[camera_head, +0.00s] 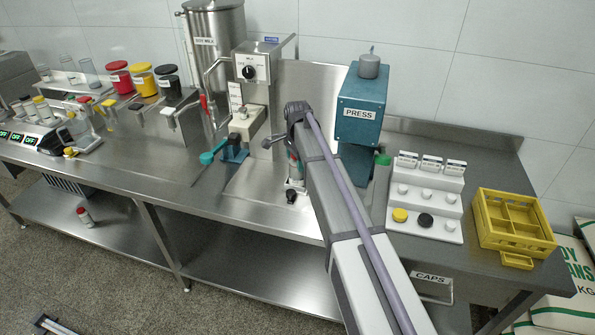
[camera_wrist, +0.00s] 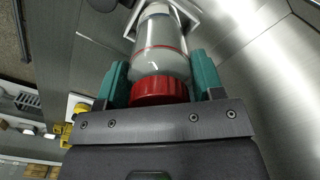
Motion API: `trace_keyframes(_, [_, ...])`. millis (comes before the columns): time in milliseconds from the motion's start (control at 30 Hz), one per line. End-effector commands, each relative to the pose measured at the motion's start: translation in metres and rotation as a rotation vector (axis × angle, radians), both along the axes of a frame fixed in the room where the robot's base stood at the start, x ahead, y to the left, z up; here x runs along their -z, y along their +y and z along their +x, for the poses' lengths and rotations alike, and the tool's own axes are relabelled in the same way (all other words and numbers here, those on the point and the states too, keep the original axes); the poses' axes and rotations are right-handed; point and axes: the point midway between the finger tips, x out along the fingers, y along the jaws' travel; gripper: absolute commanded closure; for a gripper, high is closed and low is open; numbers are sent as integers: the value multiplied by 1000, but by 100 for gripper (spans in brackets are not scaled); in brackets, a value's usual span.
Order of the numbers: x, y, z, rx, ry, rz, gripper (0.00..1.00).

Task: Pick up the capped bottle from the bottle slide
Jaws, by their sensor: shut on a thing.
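In the wrist view my gripper (camera_wrist: 160,78) has its two teal fingers on either side of a capped bottle (camera_wrist: 158,48). It is shut on this bottle. The bottle is clear with a grey-white content, a thin red line and a red cap (camera_wrist: 159,91) nearest the camera. Its far end lies within a pale square frame (camera_wrist: 188,13), probably the slide; whether it touches the frame cannot be told. In the head view my arm hides most of the gripper and bottle; a small white holder (camera_head: 294,185) shows beside the arm.
The teal press (camera_head: 361,108) stands close to the right of my arm. The mill (camera_head: 252,75) stands to the left. A white cap stand (camera_head: 428,195) and yellow crate (camera_head: 512,222) are at right. The steel bench is clear at front left.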

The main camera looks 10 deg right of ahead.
Motion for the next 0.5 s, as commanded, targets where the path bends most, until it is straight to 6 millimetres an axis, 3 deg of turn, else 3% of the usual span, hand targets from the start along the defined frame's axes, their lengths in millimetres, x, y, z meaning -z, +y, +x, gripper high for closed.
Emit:
trace_keyframes(333, [-4, 0, 0, 0, 0, 0, 70])
trace_keyframes(500, [-32, 0, 0, 0, 0, 0, 70])
